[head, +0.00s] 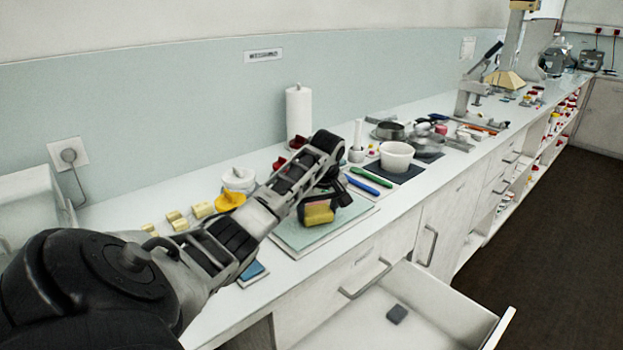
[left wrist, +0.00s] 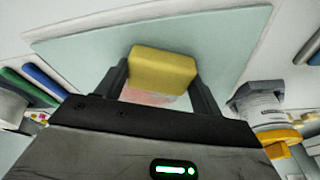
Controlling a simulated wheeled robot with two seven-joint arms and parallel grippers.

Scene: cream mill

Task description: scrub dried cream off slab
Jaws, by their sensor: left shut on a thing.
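My left gripper (head: 322,200) is shut on a yellow sponge (head: 319,214), held over the pale green slab (head: 292,237). In the left wrist view the sponge (left wrist: 163,70) sits between the two fingers of the gripper (left wrist: 160,85), with the slab (left wrist: 225,45) behind it. A pinkish patch shows beside the sponge between the fingers; I cannot tell whether it is on the sponge or the slab. Whether the sponge touches the slab is unclear. My arm and the sponge hide part of the slab. My right gripper is not in view.
An open drawer (head: 440,305) with a dark block (head: 397,314) juts out below the counter. A white bowl (head: 396,157), green and blue-handled tools (head: 370,181) lie right of the slab. A paper roll (head: 299,112) stands behind; yellow blocks (head: 202,210) lie left.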

